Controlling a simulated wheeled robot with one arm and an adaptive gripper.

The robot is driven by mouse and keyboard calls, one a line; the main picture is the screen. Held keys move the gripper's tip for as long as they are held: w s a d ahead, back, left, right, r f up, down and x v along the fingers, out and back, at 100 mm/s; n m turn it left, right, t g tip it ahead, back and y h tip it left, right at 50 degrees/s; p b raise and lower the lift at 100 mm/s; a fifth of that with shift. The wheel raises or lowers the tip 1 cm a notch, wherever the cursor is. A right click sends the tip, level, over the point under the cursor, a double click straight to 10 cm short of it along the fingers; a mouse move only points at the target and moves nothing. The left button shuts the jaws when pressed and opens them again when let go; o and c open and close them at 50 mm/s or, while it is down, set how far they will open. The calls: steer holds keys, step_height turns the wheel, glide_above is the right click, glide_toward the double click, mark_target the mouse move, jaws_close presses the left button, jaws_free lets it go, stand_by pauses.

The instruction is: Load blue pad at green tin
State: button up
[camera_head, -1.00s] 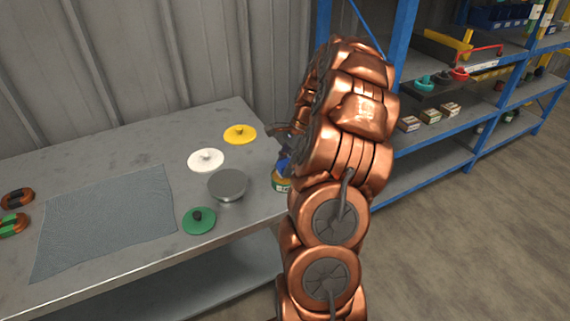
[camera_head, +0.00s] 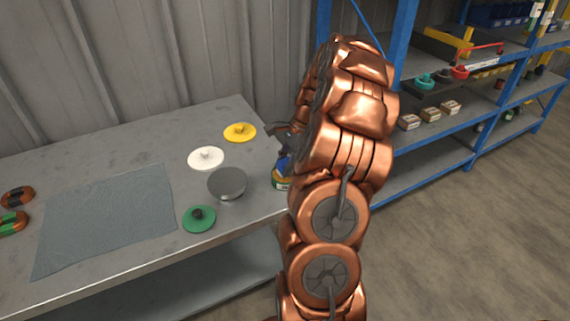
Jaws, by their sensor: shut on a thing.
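The green tin (camera_head: 280,183), with a yellowish band, stands near the right end of the grey bench. My copper arm hides its right side. A blue piece (camera_head: 284,163), which looks like the blue pad, shows just above the tin. My dark gripper (camera_head: 283,148) is above the tin, mostly hidden behind the arm, and is shut on the blue piece. I cannot tell whether the blue piece touches the tin.
Left of the tin are a round grey stand (camera_head: 228,183), a green disc (camera_head: 199,218), a white disc (camera_head: 206,157) and a yellow disc (camera_head: 240,132). A grey cloth (camera_head: 105,220) lies further left. A blue-framed shelf (camera_head: 440,125) stands at right.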

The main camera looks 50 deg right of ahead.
mark_target(278, 164)
steer(key=shift+f, duration=0.45)
stand_by(1.5)
steer(key=shift+r, duration=0.15)
steer(key=shift+r+p, duration=1.5)
steer(key=shift+r, duration=1.95)
